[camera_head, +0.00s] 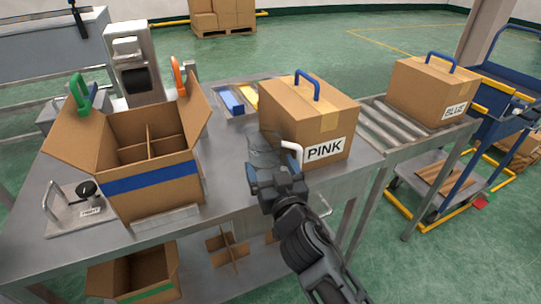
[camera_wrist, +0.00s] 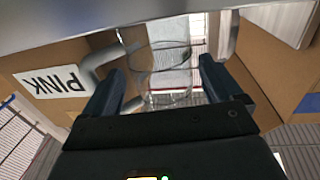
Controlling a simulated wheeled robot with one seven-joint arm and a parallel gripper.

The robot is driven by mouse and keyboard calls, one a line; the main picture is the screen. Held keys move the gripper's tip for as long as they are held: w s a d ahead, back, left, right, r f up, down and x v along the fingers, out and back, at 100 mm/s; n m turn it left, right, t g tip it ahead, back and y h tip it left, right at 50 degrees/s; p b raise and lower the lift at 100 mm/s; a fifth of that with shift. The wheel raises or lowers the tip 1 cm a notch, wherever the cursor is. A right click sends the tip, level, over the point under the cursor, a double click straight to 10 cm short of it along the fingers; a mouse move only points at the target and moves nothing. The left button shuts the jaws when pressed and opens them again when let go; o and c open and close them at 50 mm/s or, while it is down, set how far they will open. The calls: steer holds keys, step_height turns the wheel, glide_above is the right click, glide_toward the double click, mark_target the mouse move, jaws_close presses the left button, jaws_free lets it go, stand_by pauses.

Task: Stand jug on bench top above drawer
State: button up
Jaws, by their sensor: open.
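The clear, see-through jug (camera_head: 264,146) is by the left side of the box labelled PINK (camera_head: 324,150), at the bench top (camera_head: 225,150). In the wrist view the jug (camera_wrist: 165,75) shows between my two finger tips, with its outline faint against the background. My gripper (camera_head: 275,180) is open, its fingers (camera_wrist: 165,88) on either side of the jug in the wrist picture; I cannot tell if they touch it. The jug's base is hidden behind my gripper in the head view. I cannot make out a drawer for sure.
A pale bent handle (camera_head: 292,150) stands close to the jug and the PINK box. An open divided carton (camera_head: 150,165) with a blue band is on the bench's left. A roller conveyor (camera_head: 385,125) carries another box (camera_head: 432,90) at right. Clear bench lies between carton and jug.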

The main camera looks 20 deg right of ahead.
steer(key=shift+w+d, duration=0.2)
steer(key=shift+w, duration=1.05)
steer(key=shift+c, duration=0.2)
steer(key=c, duration=0.8)
steer(key=shift+o, duration=0.2)
steer(key=shift+r, duration=0.15)
